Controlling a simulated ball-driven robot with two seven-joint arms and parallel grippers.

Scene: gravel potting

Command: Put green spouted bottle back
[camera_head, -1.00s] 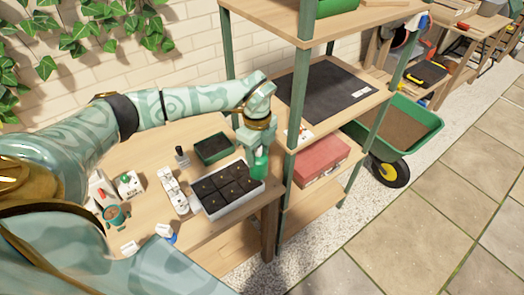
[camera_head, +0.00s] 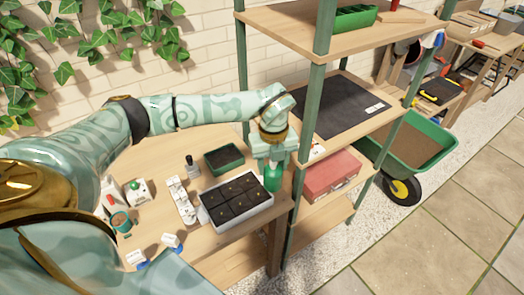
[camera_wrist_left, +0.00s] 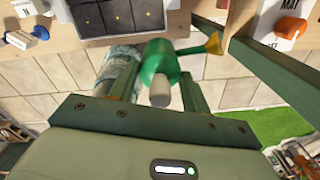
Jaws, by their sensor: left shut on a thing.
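The green spouted bottle (camera_head: 272,179) hangs below my left gripper (camera_head: 273,158) at the right end of the bench, beside the seedling tray's right corner. In the left wrist view the bottle (camera_wrist_left: 159,62) has a rounded green body, a pale knob towards the camera and a yellow spout (camera_wrist_left: 212,43) pointing right. My left gripper (camera_wrist_left: 160,90) is shut on it, with one finger on each side. The bottle's lower part is hidden, and I cannot tell its height above the bench. My right gripper is not in view.
The seedling tray (camera_head: 237,220) and a small dark-filled green tray (camera_head: 224,171) stand on the bench (camera_head: 190,240). White label holders (camera_head: 180,198) stand left of the tray. A shelf post (camera_head: 302,150) rises close right of my gripper. The shelf carries a dark mat (camera_head: 345,105) and a red case (camera_head: 330,180).

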